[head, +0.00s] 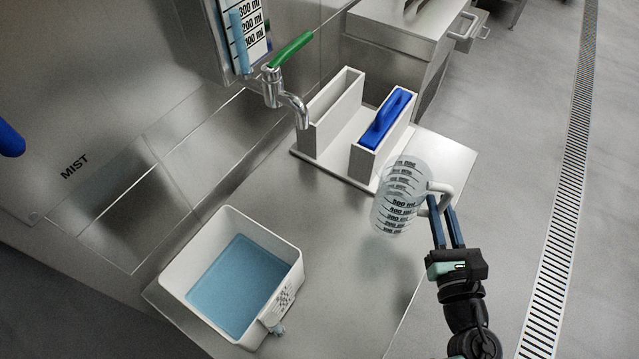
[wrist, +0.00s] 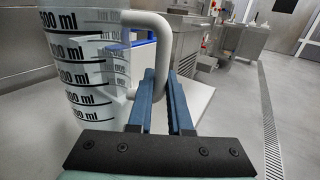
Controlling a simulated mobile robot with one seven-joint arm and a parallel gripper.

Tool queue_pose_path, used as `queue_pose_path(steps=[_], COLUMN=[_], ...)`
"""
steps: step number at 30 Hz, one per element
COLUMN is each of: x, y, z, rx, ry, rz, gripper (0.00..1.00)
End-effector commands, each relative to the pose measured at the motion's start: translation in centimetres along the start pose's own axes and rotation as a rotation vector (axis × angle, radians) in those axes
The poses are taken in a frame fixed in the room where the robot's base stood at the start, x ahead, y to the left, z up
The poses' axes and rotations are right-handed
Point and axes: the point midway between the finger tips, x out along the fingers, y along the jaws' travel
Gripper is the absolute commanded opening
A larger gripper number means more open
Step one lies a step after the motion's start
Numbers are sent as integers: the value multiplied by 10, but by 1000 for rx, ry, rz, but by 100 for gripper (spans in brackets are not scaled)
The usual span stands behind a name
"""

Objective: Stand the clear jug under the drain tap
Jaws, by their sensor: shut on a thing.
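The clear jug (head: 398,205) with black millilitre marks is in the air over the right edge of the steel worktop in the head view. It looks close to upright. My gripper (head: 440,208) is shut on its white handle, and the jug also fills the left of the wrist view (wrist: 82,70). The blue fingers (wrist: 162,95) grip the handle there. The drain tap (head: 290,95), chrome with a green lever (head: 291,49), is on the machine at the upper middle, left of and behind the jug. Its spout points down over the worktop.
A white holder (head: 328,160) with two slots stands right of the tap, a blue-handled piece (head: 388,118) in its near slot. A white tub (head: 219,222) of blue liquid stands at the front left. The worktop (head: 335,235) between tub and jug is clear.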

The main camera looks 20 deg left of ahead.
Motion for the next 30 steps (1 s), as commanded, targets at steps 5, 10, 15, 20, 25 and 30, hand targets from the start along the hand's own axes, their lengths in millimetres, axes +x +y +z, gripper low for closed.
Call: queue_pose_path(steps=[5, 10, 15, 20, 25, 30], x=[25, 50, 75, 96, 104, 104], y=[40, 78, 115, 146, 156, 157], z=[2, 2, 1, 0, -16, -24], rx=[3, 2, 2, 1, 1, 0], ry=[0, -1, -1, -3, 1, -1], rz=[9, 8, 7, 6, 0, 1], gripper=[0, 0, 0, 0, 0, 0])
